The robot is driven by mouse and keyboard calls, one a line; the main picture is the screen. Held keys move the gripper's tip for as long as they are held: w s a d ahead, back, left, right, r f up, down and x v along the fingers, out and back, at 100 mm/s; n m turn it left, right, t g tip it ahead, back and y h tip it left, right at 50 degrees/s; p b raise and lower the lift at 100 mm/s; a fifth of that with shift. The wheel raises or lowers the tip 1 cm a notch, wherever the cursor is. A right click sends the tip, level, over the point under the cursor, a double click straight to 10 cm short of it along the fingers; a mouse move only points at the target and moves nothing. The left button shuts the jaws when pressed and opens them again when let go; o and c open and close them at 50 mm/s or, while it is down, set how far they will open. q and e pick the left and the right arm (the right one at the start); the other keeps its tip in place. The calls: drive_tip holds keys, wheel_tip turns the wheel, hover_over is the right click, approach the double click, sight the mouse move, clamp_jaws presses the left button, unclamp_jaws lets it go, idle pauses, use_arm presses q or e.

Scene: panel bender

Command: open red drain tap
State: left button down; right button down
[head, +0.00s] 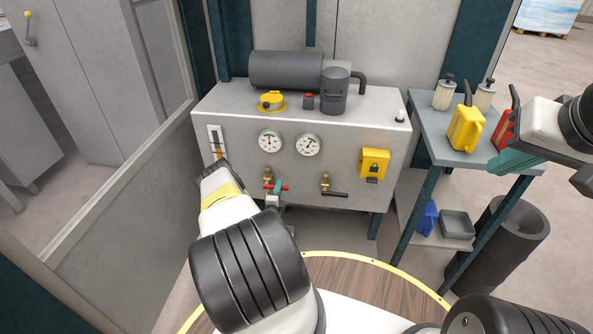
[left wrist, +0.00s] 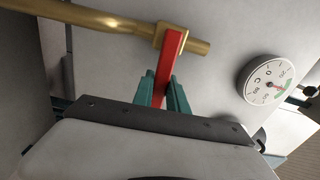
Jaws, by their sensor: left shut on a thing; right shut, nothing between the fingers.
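The drain tap's red lever (head: 281,187) shows in the head view under the brass tap body (head: 268,174), on the front of the grey tank. In the left wrist view the red lever (left wrist: 169,60) lies crosswise to the brass pipe (left wrist: 110,21). My left gripper (left wrist: 165,94) is shut on the lever, with a teal finger on each side of it. In the head view my left gripper (head: 271,200) is partly hidden by my own wrist. My right gripper (head: 513,161) is shut and empty, far to the right, by the side table.
A second tap with a black lever (head: 334,194) is to the right of the red one. Two dials (head: 308,145) and a yellow box (head: 373,163) are on the tank front (head: 232,148). The side table (head: 440,140) holds a yellow can (head: 466,130) and a red can (head: 503,128) near my right gripper.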

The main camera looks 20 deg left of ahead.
sight(266, 171)
use_arm(q)
drive_tip(key=r+n, duration=0.1)
drive_tip(key=n, duration=0.1)
drive_tip(key=r+n, duration=0.1)
drive_tip(key=n, duration=0.1)
drive_tip(key=shift+a+r+n, duration=0.15)
drive_tip(key=shift+a+n, duration=0.15)
drive_tip(key=shift+a, duration=0.05)
drive_tip(key=n, duration=0.1)
drive_tip(key=a+r+n, duration=0.1)
drive_tip(key=n, duration=0.2)
drive_tip(key=shift+s+a+r+n, duration=0.2)
drive_tip(key=shift+s+r+n, duration=0.1)
drive_tip(key=shift+r, duration=0.1)
drive_tip(key=a+n, duration=0.1)
drive_tip(key=n, duration=0.1)
drive_tip(key=a+r+n, duration=0.1)
drive_tip(key=n, duration=0.1)
drive_tip(key=shift+s, duration=0.2)
drive_tip(key=shift+s+a+r+n, duration=0.15)
drive_tip(key=shift+a+n, duration=0.3)
drive_tip(key=shift+n, duration=0.65)
drive_tip(key=shift+s+a+n, duration=0.1)
drive_tip(key=shift+a+n, duration=0.3)
drive_tip(key=shift+n, duration=0.7)
drive_tip(key=c, duration=1.3)
unclamp_jaws()
drive_tip(key=v, duration=0.7)
drive_tip(key=shift+s+d, duration=0.1)
drive_tip(key=shift+s, duration=0.3)
